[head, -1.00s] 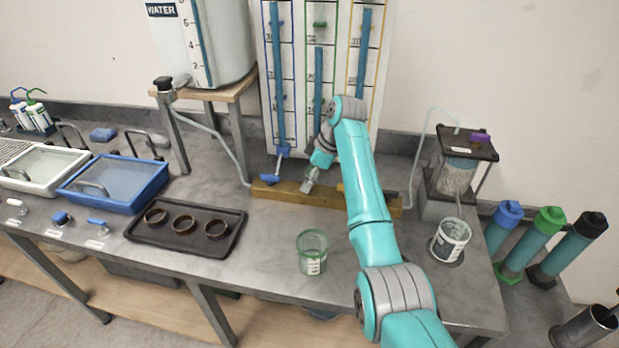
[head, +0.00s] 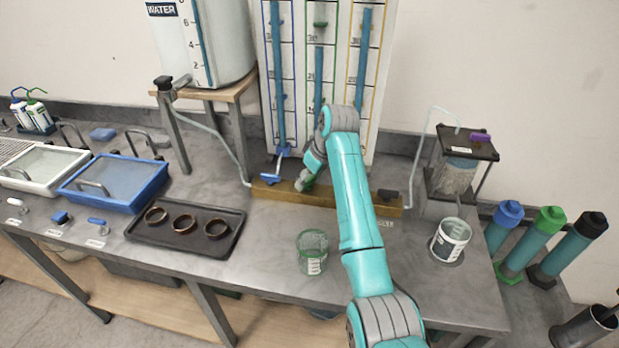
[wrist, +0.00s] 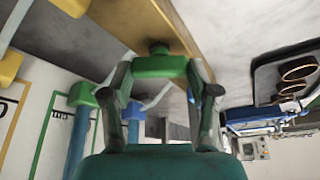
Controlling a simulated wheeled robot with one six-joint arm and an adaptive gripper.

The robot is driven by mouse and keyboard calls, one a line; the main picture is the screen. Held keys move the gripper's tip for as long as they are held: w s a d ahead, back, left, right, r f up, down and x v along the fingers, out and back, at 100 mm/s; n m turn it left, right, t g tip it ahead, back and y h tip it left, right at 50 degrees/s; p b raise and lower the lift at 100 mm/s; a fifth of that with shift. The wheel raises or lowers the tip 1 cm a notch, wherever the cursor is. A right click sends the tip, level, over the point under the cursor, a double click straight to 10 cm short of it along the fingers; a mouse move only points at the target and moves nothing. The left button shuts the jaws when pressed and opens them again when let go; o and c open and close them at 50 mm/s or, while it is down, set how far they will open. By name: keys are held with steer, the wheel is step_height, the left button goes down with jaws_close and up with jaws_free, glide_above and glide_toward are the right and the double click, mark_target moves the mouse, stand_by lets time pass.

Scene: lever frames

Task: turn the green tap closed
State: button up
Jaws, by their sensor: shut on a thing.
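The green tap (wrist: 158,66) has a small green handle on the yellow-brown bar. In the wrist view the handle lies between the two fingers of my gripper (wrist: 160,78), which are shut on it from both sides. In the head view my gripper (head: 305,184) is low at the bar (head: 264,194), in front of the tube board. There my gripper and arm hide most of the green tap, so its angle is hard to tell.
A blue tap (head: 271,178) is left of my gripper on the same bar. A green-rimmed beaker (head: 313,252) stands in front on the bench. A black tray (head: 222,246) with brown rings is at left.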

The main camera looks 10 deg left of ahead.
steer(key=m, duration=0.2)
steer(key=m+t+h, duration=0.1)
steer(key=m, duration=0.2)
steer(key=shift+s+a+h, duration=0.1)
steer(key=shift+a+h, duration=0.05)
steer(key=shift+h, duration=0.15)
steer(key=m+h, duration=0.1)
steer(key=m, duration=0.2)
steer(key=m+h, duration=0.1)
steer(key=m, duration=0.2)
steer(key=shift+t, duration=0.4)
steer(key=shift+m, duration=0.4)
steer(key=o, duration=1.2)
steer(key=shift+c, duration=0.2)
steer(key=shift+a, duration=0.1)
steer(key=v, duration=1.2)
steer(key=shift+a, duration=0.2)
